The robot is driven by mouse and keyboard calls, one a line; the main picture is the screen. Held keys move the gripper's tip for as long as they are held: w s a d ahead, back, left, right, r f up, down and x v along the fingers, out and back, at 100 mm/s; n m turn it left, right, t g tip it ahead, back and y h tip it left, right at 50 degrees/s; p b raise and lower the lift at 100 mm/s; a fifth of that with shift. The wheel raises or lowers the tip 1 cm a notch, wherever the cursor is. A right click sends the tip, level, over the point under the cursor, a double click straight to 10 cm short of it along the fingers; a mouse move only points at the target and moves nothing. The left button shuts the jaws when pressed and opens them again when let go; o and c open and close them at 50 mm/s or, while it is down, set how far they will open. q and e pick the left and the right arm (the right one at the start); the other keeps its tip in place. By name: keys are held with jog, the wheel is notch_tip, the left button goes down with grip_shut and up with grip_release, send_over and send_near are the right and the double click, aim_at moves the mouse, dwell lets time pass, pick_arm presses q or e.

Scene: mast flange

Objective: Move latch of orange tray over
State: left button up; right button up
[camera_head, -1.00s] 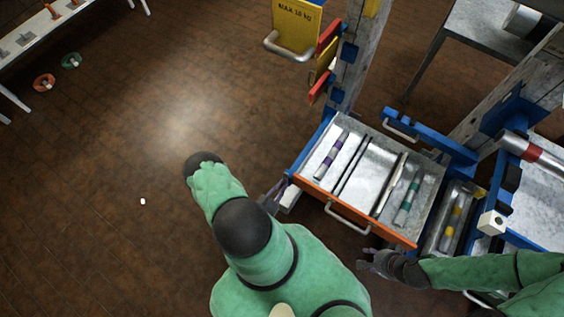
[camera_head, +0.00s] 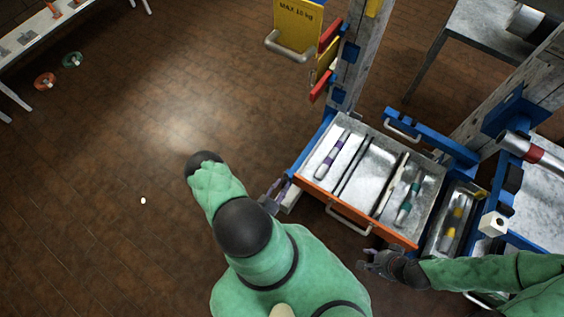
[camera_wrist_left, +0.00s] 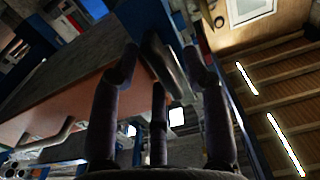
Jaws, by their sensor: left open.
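The orange tray (camera_head: 322,197) is a metal drawer with an orange front and a light handle. Its orange panel also fills the left of the left wrist view (camera_wrist_left: 75,105). My left gripper (camera_head: 272,197) is at the tray's left front corner. In the left wrist view its dark fingers (camera_wrist_left: 160,68) are apart, and a grey metal piece (camera_wrist_left: 167,66), which looks like the latch, lies between and beyond the fingertips. I cannot tell whether they touch it. The latch is too small to make out in the head view. My right gripper (camera_head: 376,264) is below the tray's right front corner; its fingers are unclear.
The tray holds several tubes and rods. A blue frame with another handle (camera_head: 402,130) stands behind it. A yellow box (camera_head: 297,22) hangs on a wooden post. A narrower bin (camera_head: 458,215) is to the right. The brown floor at left is mostly clear.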

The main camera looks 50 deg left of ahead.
pick_arm(q)
jog(key=shift+s, duration=0.1)
jog(key=v, duration=1.1)
jog(key=shift+s, duration=0.4)
